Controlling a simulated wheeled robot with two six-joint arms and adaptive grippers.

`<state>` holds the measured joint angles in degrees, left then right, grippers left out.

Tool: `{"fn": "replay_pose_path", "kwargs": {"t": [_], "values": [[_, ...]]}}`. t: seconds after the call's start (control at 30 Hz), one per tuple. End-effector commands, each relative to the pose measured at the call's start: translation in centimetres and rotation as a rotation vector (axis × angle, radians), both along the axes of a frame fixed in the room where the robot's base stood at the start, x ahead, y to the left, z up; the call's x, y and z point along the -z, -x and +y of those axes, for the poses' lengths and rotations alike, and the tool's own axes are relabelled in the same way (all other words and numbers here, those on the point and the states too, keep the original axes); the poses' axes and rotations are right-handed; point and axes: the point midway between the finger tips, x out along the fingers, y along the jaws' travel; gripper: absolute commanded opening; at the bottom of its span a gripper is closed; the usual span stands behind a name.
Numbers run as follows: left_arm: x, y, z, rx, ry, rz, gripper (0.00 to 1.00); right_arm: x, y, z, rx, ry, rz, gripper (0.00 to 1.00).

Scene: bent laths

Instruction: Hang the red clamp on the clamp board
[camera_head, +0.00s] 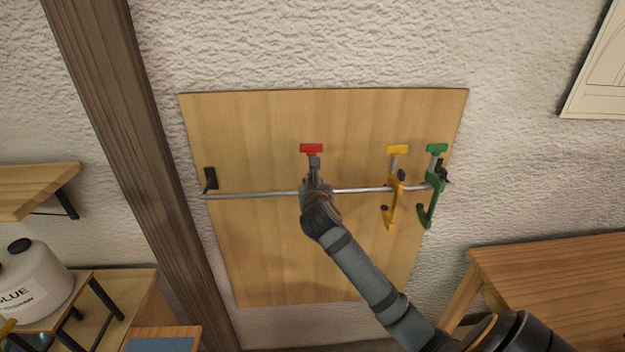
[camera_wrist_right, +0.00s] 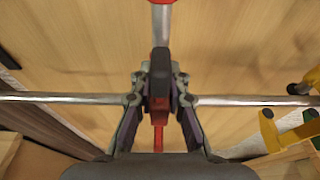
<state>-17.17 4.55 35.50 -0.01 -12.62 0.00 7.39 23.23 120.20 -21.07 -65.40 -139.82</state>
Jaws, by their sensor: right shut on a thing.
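The red clamp (camera_head: 311,149) is upright in front of the clamp board (camera_head: 270,130), its red head above the metal rail (camera_head: 255,194). My right gripper (camera_head: 315,185) is at rail height and hides most of the clamp in the head view. In the right wrist view, my right gripper (camera_wrist_right: 160,100) is shut on the red clamp (camera_wrist_right: 158,137), with its grey bar rising past the rail (camera_wrist_right: 60,98). I cannot tell whether the clamp touches or bears on the rail. My left gripper is not in view.
A yellow clamp (camera_head: 391,205) and a green clamp (camera_head: 431,200) hang on the rail's right part. A black bracket (camera_head: 210,179) holds the left end. A wooden post (camera_head: 120,130) stands left, a table (camera_head: 560,275) right. The rail's left part is free.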

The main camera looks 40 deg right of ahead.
Motion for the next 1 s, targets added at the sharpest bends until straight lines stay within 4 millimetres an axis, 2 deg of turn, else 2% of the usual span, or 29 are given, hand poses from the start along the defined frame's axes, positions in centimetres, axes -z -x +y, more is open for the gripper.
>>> {"fn": "replay_pose_path", "kwargs": {"t": [0.33,0.37,0.53,0.87,1.0], "values": [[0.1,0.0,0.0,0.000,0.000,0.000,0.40,0.1,0.0,0.0,-0.001,0.001,-0.003,0.00],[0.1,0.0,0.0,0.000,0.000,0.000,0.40,0.1,0.0,0.0,-0.001,0.001,-0.003,0.17],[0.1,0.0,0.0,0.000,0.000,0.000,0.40,0.2,0.0,0.0,0.000,0.001,-0.002,0.40],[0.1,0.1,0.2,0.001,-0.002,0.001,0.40,0.3,0.2,0.1,0.000,0.000,0.002,0.41],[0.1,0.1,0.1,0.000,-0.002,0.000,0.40,-0.2,1.7,1.1,-0.002,-0.002,0.001,0.41]]}}
